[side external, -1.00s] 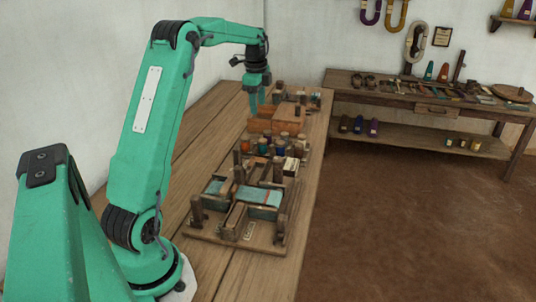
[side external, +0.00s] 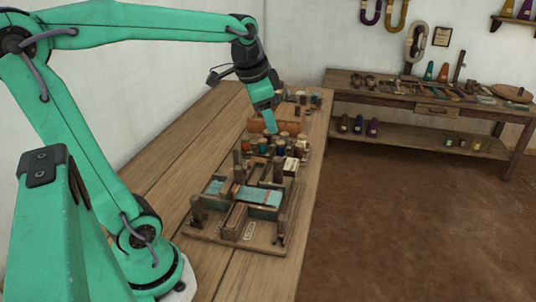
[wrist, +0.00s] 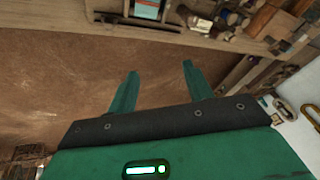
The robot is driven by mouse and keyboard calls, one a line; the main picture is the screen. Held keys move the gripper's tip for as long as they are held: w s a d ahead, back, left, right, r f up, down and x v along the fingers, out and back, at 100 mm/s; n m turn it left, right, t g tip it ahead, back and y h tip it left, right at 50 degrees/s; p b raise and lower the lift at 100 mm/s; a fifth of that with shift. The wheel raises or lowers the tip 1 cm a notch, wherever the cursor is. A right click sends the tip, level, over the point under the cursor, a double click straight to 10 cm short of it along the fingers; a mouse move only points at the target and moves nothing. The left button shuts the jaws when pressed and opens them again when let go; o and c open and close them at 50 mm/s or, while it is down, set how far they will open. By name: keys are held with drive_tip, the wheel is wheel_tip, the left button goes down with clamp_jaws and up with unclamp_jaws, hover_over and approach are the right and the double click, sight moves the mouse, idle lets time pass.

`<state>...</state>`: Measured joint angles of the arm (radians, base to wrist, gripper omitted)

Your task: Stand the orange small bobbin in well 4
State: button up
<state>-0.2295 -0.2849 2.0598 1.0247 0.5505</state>
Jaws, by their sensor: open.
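My gripper (side external: 269,125) hangs over the bench by the group of small bobbins (side external: 283,143), its fingers pointing down and slightly right. In the wrist view my gripper (wrist: 160,82) has its two fingers spread with nothing between them. The bobbins are several, in blue, brown and dark tones. They are too small to tell which one is the orange small bobbin, and my gripper may hide part of the group. Well 4 cannot be made out in either view.
The small loom (side external: 242,195) with teal cloth stands on a board nearer the camera. A wooden box (side external: 291,119) stands behind the bobbins. A second bench (side external: 420,95) with tools is at the back right. The bench top is bare on the left.

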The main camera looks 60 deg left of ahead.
drive_tip(key=s+d+f+n+t, duration=0.1)
drive_tip(key=s+d+f+n, duration=0.2)
drive_tip(key=s+d, duration=0.4)
drive_tip(key=shift+s+d+f+n+t+h, duration=0.35)
drive_tip(key=shift+s+f, duration=0.45)
drive_tip(key=shift+s, duration=1)
